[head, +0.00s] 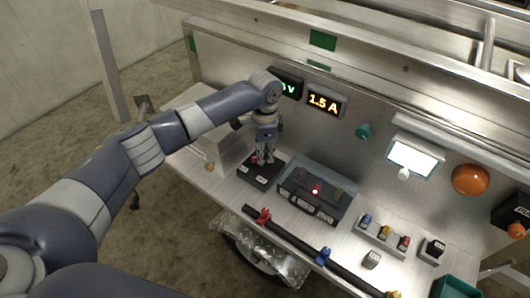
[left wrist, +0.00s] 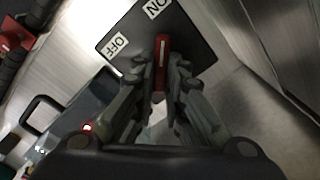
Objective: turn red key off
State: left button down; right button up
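The red key (left wrist: 161,65) stands on a black switch box (left wrist: 200,32), which also shows in the head view (head: 250,174) on the bench. The box has an ON label (left wrist: 156,8) above the key and an OFF label (left wrist: 118,43) to its left. The key's handle runs nearly up and down in the wrist view, its upper end toward ON. My left gripper (head: 265,157) points down at the box. In the wrist view its fingertips (left wrist: 161,72) flank the key closely; whether both touch it is unclear. My right gripper is not in view.
Right of the box is a dark case (head: 318,189) with a lit red light. A black bar (head: 290,240) with red and blue clamps lies along the front. A lit display (head: 324,102) reads 1.5 A. A white box (head: 225,150) stands left. Small coloured parts (head: 385,232) are farther right.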

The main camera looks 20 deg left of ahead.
pick_arm(q)
jog(key=shift+r+n+p, duration=0.15)
jog(key=shift+n+p, duration=0.15)
jog(key=shift+p, duration=0.35)
jog(key=n+p, duration=0.3)
jog(key=p, duration=0.1)
jog(key=n+p, duration=0.4)
jog(key=shift+w+a+r+p, duration=0.1)
jog(key=shift+w+a+p, duration=0.1)
jog(key=shift+p, duration=0.2)
jog(key=n+p, duration=0.1)
jog(key=n, duration=0.1)
jog(key=n+p, duration=0.2)
jog(key=shift+w+a+n, duration=0.1)
jog(key=shift+a+n, duration=0.1)
jog(key=shift+n, duration=0.2)
jog(key=n+p, duration=0.2)
jog(key=n, duration=0.1)
jog(key=shift+a, duration=0.15)
jog(key=shift+a+f+n+p, duration=0.1)
jog(key=shift+n+p, duration=0.15)
jog(key=shift+n, duration=0.35)
jog(key=shift+a+f+n+p, duration=0.1)
jog(key=shift+n+p, duration=0.1)
jog(key=shift+n, duration=0.4)
